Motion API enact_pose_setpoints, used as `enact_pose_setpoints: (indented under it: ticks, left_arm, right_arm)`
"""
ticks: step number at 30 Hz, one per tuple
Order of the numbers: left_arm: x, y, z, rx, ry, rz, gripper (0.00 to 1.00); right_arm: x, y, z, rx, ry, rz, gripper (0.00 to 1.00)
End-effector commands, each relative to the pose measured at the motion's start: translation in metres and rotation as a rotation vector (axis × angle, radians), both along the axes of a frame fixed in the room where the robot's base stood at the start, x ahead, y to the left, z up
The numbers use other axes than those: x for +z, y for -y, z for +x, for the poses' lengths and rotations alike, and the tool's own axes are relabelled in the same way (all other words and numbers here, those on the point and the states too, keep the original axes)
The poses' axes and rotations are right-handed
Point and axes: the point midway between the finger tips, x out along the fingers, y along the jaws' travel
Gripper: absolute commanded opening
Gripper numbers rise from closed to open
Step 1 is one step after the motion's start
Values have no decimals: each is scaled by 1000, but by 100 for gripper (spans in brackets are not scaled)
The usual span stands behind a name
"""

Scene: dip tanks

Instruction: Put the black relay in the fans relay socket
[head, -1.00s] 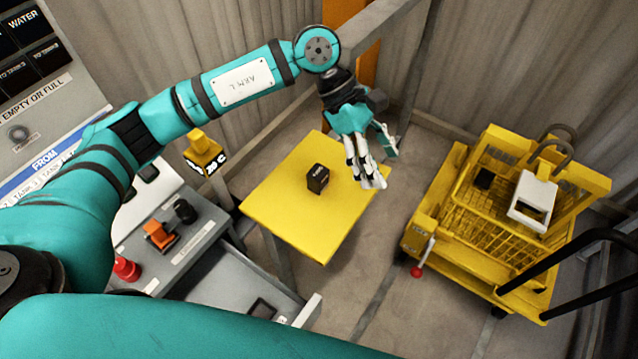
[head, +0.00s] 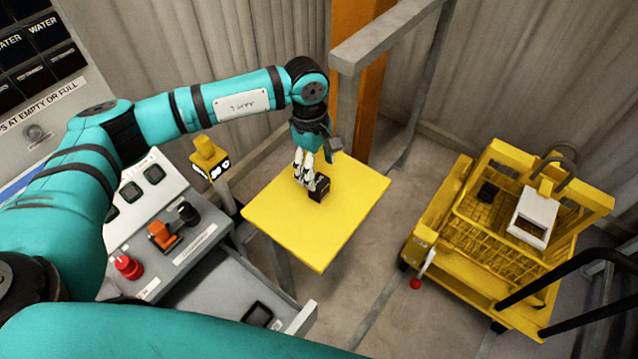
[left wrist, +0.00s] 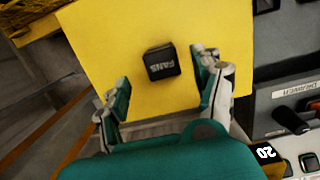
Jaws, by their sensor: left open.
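The black relay (head: 320,190) is a small dark block on the yellow table (head: 350,225). In the left wrist view the relay (left wrist: 161,62) shows white lettering that reads FANS. My left gripper (head: 308,182) points down just over the relay and partly hides it in the head view. In the left wrist view the gripper (left wrist: 163,70) is open and empty, with the relay in line between its fingertips. I cannot tell how far above the relay the fingertips are. I cannot make out the fans relay socket. My right gripper is not in view.
A yellow cart (head: 440,235) at the right holds a basket with a black block (head: 488,191) and a white part (head: 533,218). A grey rail (head: 385,40) stands behind the table. At the left is a console with an orange switch (head: 162,236), a red knob (head: 128,267) and an open drawer (head: 215,295).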

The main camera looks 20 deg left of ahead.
Motion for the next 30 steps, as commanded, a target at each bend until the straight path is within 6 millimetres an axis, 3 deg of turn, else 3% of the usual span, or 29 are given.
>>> enact_pose_setpoints:
  ticks: [5, 10, 15, 23, 30]
  left_arm:
    - [-10, 1, -2, 0, -2, 0, 67]
    - [-33, 3, -6, 0, -5, 0, 67]
    - [-54, 5, -5, 0, -3, -1, 67]
    - [-57, 5, -5, 0, 1, -1, 67]
    - [-57, 5, -5, 0, 0, -1, 37]
  right_arm:
    - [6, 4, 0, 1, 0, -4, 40]
    - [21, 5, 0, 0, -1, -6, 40]
    - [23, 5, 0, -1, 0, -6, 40]
    - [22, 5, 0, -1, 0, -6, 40]
    - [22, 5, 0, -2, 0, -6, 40]
